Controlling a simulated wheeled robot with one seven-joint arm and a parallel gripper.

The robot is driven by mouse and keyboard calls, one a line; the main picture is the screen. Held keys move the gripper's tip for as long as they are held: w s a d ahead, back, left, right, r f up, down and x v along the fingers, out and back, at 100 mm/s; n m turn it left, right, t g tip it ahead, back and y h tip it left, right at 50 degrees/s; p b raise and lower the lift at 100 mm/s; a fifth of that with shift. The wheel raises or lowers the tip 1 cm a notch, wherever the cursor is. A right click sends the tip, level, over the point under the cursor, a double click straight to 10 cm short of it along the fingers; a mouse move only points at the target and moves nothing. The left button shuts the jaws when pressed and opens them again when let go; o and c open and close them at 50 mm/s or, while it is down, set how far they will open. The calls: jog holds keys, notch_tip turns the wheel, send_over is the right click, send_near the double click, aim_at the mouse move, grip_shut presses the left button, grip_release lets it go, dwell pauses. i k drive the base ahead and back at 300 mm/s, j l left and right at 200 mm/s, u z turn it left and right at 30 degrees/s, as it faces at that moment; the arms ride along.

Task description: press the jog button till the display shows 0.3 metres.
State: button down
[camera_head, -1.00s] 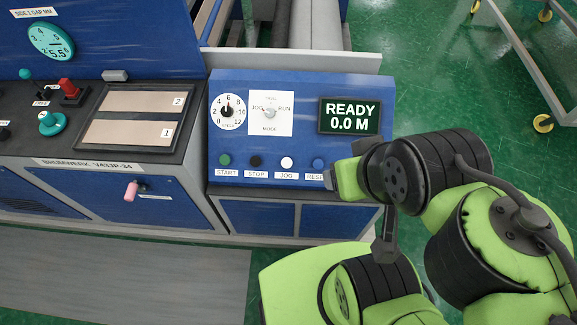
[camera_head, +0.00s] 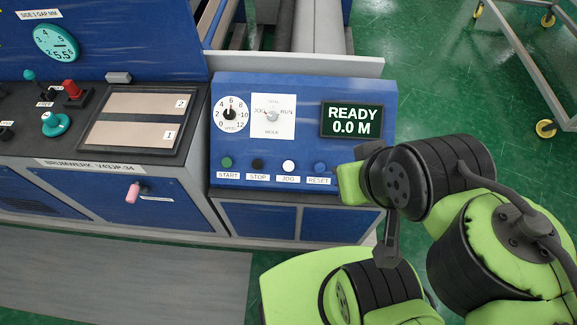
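The jog button (camera_head: 288,165) is a white round button above its JOG label, on the sloped blue control panel (camera_head: 240,90). The display (camera_head: 351,120) reads READY, 0.0 M. A green start button (camera_head: 227,162), a black stop button (camera_head: 257,164) and a blue reset button (camera_head: 320,168) share the row. The end of my green and black arm shows just right of the reset button, clear of the jog button in the picture. I cannot make out the gripper's fingers there, so whether they are open or shut is not visible.
A speed dial (camera_head: 231,114) and a mode knob (camera_head: 272,115), marked JOG and RUN, sit above the buttons. A console with a red switch (camera_head: 71,88) lies to the left. A wheeled metal frame (camera_head: 515,55) stands upper right on green floor.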

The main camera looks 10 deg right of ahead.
aim_at(288, 165)
jog(key=j, duration=1.75)
